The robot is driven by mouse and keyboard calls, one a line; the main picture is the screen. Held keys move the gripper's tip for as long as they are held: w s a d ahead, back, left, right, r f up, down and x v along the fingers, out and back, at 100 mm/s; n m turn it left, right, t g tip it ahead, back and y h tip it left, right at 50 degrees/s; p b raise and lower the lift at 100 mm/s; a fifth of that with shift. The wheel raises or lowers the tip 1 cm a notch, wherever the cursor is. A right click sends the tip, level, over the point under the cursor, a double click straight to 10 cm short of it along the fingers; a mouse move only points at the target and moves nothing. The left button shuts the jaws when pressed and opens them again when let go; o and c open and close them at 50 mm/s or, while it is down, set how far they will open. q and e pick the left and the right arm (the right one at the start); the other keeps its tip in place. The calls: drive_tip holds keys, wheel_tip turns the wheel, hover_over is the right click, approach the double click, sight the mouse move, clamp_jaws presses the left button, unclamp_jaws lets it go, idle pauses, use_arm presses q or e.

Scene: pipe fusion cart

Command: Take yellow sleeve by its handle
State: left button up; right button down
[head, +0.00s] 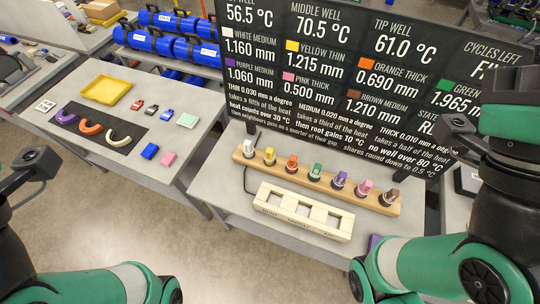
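The yellow sleeve (269,156) stands upright on a long wooden rack (304,179) on the right-hand grey table. It is second from the left, between a white sleeve (248,148) and an orange sleeve (292,163). Which part of it is the handle is too small to tell. Nothing of mine touches it. My arms show at the left and right edges of the head view, both well away from the rack. The fingers of neither gripper can be made out.
Green, purple, pink and brown sleeves continue the row. A pale block with three wells (304,212) lies in front of the rack. A black readout board (340,75) stands behind. The left table holds a yellow tray (106,90) and a dark mat (118,124) with curved pieces.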

drive_tip(key=c, duration=1.5)
unclamp_jaws()
drive_tip(key=shift+c, duration=0.2)
drive_tip(key=o, duration=1.5)
